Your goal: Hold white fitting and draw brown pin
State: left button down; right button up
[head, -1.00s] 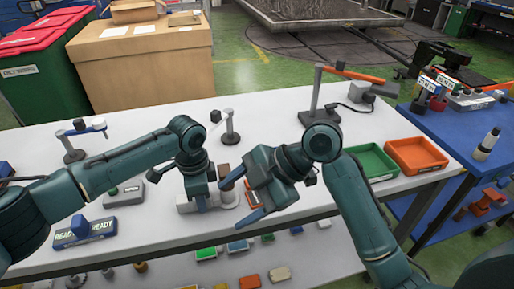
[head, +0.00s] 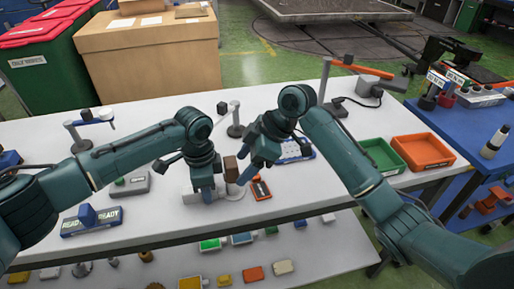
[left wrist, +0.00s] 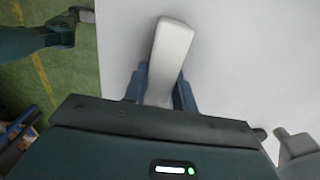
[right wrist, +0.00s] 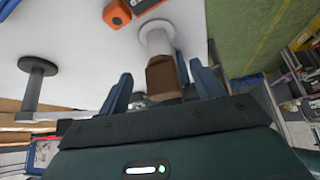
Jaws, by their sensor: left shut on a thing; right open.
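The white fitting (head: 188,195) lies on the white bench, partly hidden behind my left gripper in the head view. My left gripper (head: 207,196) is shut on it; the left wrist view shows the white bar (left wrist: 170,50) between its fingers (left wrist: 160,92). The brown pin (head: 230,169) stands upright at the fitting's right end. It also shows in the right wrist view (right wrist: 163,78), above a pale round part. My right gripper (head: 244,171) is open beside the pin. In the right wrist view its fingers (right wrist: 160,85) lie on either side of the pin, with gaps.
An orange-and-black piece (head: 260,189) lies just right of the fitting. A blue tray (head: 298,151) is behind my right gripper. Green (head: 381,157) and orange (head: 424,152) bins are on the right. A READY sign block (head: 92,219) stands front left. A post (head: 235,122) stands behind.

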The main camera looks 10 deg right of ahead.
aim_at(235, 174)
jog(key=shift+x, duration=2.35)
jog(key=c, duration=1.1)
jog(key=shift+r, duration=0.15)
jog(key=shift+c, duration=0.2)
